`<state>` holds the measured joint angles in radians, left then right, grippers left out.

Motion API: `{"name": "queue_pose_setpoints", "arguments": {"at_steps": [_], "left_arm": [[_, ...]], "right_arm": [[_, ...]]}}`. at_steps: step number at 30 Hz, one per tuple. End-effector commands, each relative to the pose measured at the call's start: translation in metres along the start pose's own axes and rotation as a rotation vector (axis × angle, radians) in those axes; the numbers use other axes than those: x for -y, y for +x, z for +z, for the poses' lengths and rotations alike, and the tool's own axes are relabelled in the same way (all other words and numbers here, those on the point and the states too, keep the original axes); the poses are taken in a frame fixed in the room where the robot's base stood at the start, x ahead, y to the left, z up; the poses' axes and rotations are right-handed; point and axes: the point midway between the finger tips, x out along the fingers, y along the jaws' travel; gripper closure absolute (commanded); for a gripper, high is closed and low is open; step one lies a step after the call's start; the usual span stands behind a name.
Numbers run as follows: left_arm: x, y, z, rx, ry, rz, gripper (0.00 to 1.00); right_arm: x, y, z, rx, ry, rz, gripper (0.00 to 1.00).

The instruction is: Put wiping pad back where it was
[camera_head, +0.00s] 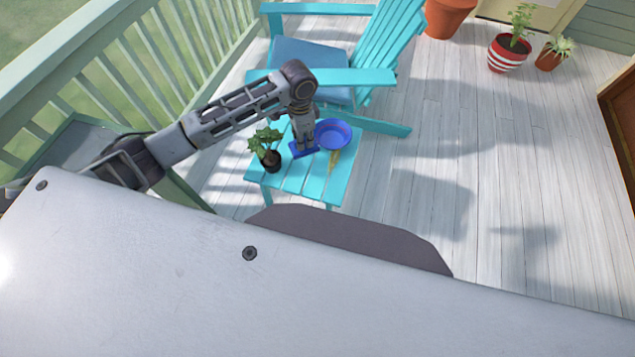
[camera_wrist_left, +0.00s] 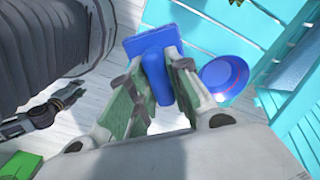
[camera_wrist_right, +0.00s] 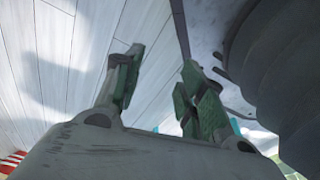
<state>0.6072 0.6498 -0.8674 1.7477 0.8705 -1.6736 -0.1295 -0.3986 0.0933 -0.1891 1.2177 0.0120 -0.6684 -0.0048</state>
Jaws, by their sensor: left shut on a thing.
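The wiping pad is blue, with a flat rectangular head and a handle. In the left wrist view the pad (camera_wrist_left: 150,45) has its handle between the fingers of my left gripper (camera_wrist_left: 158,68), which is shut on it. In the head view my left gripper (camera_head: 303,139) points down at the turquoise side table (camera_head: 310,186), with the pad (camera_head: 304,150) beneath it, beside a blue bowl (camera_head: 345,132). I cannot tell whether the pad touches the tabletop. In the right wrist view my right gripper (camera_wrist_right: 162,62) is open and empty over the deck boards; the head view does not show it.
A small potted plant (camera_head: 271,161) stands left of the pad on the table. A yellowish object (camera_head: 334,157) lies by the bowl. A turquoise chair (camera_head: 345,77) stands behind the table. The deck floor (camera_head: 500,160) to the right is clear.

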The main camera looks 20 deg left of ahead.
Motion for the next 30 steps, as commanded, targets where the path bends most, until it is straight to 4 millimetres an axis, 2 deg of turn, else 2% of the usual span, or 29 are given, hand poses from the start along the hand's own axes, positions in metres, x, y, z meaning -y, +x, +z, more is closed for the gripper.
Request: {"name": "queue_pose_setpoints", "arguments": {"at_steps": [1,12,30], "left_arm": [[0.0,0.009,-0.002,0.0,0.024,0.0,1.0],[-0.002,0.046,-0.01,0.0,0.225,-0.001,1.0],[-0.005,0.107,-0.024,0.003,0.551,-0.003,1.0]], "right_arm": [[0.0,0.004,-0.004,-0.004,0.0,0.0,0.6],[0.002,0.004,-0.029,-0.014,0.001,-0.004,0.6],[0.004,-0.005,-0.065,-0.032,0.001,-0.01,0.6]]}}
